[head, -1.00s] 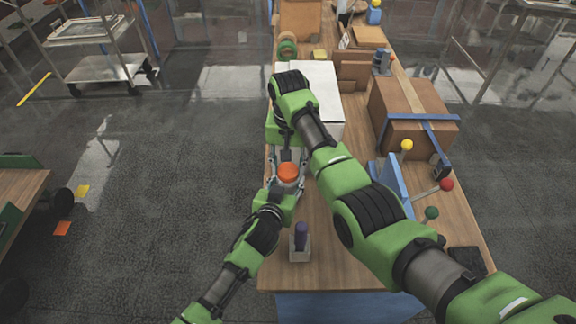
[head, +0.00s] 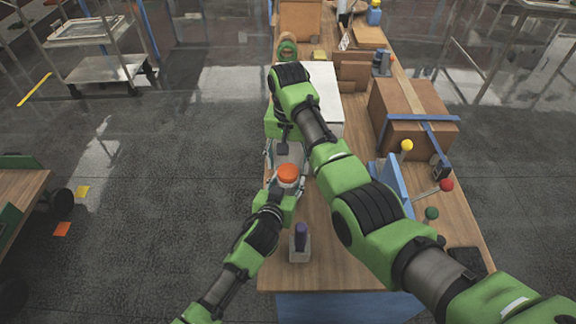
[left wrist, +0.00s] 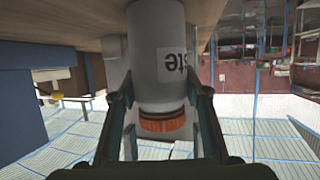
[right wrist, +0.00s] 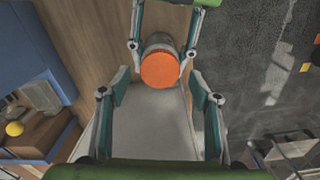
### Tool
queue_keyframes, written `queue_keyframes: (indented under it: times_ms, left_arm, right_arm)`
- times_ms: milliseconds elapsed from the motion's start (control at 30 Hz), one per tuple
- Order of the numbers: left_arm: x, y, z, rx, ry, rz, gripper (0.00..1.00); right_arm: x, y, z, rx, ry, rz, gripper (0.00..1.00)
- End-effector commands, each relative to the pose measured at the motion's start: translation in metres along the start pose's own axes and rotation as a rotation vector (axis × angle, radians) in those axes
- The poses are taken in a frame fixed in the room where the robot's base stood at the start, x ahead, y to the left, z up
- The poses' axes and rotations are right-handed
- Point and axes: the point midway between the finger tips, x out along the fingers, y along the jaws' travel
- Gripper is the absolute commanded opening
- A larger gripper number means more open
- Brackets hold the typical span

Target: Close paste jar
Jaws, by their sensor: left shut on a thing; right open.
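The paste jar (left wrist: 158,35) is a pale grey cylinder with a white label, upside down in the left wrist view. An orange lid (head: 288,172) sits on its end; it also shows in the left wrist view (left wrist: 162,126) and face-on in the right wrist view (right wrist: 160,70). My left gripper (left wrist: 163,95) is shut around the jar close to the lid. My right gripper (right wrist: 158,85) is open and empty, its fingers spread on both sides of the lid's direction, apart from the lid. In the head view my right arm partly hides this gripper.
A purple-topped item in a small grey holder (head: 300,254) stands close in front on the wooden table. A white box (head: 325,92) lies behind my right arm. A cardboard box (head: 408,105) and a blue panel (head: 393,184) stand to the right, by several coloured knobs.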

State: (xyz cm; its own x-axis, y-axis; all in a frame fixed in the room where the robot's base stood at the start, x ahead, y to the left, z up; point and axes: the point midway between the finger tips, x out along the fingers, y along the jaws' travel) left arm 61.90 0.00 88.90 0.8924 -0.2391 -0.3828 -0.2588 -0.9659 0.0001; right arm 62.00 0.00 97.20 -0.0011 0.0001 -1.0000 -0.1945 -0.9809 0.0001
Motion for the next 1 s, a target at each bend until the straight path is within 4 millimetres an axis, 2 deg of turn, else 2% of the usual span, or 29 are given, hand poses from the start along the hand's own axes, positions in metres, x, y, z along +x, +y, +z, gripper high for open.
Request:
queue_keyframes:
  times_ms: [100,200,633,767,1000]
  left_arm:
    - [0.0,0.001,0.0,-0.001,0.0,0.001,0.0]
    - [0.0,0.0,0.0,-0.001,0.0,0.001,0.0]
    - [0.0,0.0,0.0,-0.001,-0.001,0.001,0.0]
    - [0.0,0.0,0.0,-0.001,-0.001,0.001,0.0]
    - [0.0,0.0,0.0,-0.001,-0.001,0.0,0.0]
  right_arm:
    - [-0.017,-0.001,-0.001,0.0,0.002,-0.002,0.57]
    - [-0.024,-0.001,0.0,-0.001,0.001,-0.001,0.57]
    - [-0.027,0.0,-0.001,-0.039,0.004,-0.001,0.56]
    - [-0.034,-0.002,-0.004,-0.195,0.015,-0.004,0.56]
    - [-0.051,-0.004,-0.007,-0.72,0.029,-0.001,0.56]
